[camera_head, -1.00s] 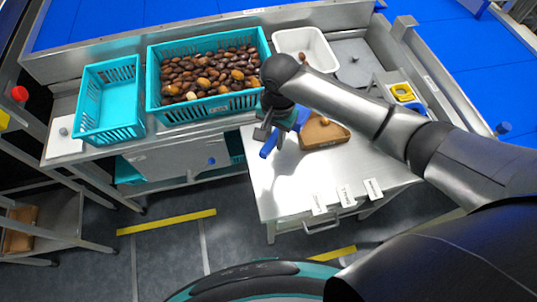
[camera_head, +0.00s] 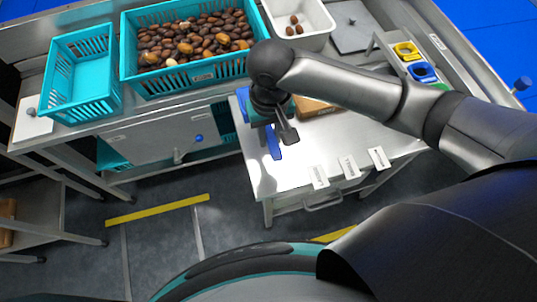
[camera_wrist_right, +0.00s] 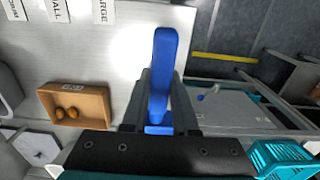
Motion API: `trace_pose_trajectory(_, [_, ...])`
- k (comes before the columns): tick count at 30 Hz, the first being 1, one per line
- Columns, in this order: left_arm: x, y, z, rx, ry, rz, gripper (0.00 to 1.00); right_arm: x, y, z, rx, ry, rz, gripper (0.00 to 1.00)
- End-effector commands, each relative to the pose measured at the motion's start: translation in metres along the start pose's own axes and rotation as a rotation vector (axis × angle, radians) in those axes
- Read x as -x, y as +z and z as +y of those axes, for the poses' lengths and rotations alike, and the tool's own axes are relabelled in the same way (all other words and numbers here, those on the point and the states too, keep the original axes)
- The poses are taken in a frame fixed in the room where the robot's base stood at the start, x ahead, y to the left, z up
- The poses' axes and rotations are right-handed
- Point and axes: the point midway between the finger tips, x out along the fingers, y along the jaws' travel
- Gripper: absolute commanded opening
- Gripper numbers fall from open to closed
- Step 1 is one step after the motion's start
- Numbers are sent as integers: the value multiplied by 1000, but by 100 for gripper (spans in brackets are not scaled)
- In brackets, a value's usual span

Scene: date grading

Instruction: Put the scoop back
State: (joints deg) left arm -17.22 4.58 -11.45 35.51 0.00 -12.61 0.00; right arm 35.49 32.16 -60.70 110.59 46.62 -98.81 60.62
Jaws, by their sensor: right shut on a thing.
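My right gripper (camera_head: 274,132) is shut on the blue scoop, holding it above the left part of the steel table (camera_head: 298,160). The scoop's handle (camera_head: 272,143) points down toward the table's front edge in the head view. In the right wrist view, the handle (camera_wrist_right: 165,62) stands between the fingers (camera_wrist_right: 158,105). The scoop's far end is hidden by the gripper. A blue patch (camera_head: 243,95) shows left of my wrist; I cannot tell whether it belongs to the scoop. My left gripper is not in view.
A brown box (camera_wrist_right: 101,95) with dates is on the table. A full teal crate (camera_head: 130,78), an empty teal crate (camera_head: 75,110) and a white bin (camera_head: 318,38) stand behind. A panel with a blue-tipped knob (camera_head: 199,138) is left. Label cards (camera_head: 349,166) line the front.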

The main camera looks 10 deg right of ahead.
Motion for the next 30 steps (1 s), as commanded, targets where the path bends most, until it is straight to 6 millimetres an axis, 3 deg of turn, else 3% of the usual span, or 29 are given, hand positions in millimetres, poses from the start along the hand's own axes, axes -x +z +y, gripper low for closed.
trace_pose_trajectory(1, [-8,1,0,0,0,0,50,-18,0,0,-2,1,-3,0])
trace_pose_trajectory(6, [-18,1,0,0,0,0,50,-52,0,0,-2,0,0,0])
trace_pose_trajectory(14, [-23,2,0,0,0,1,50,-71,0,0,-1,-1,1,0])
trace_pose_trajectory(21, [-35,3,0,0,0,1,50,-106,0,0,-3,0,0,0])
trace_pose_trajectory(30, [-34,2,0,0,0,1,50,-107,0,0,-2,-2,2,0])
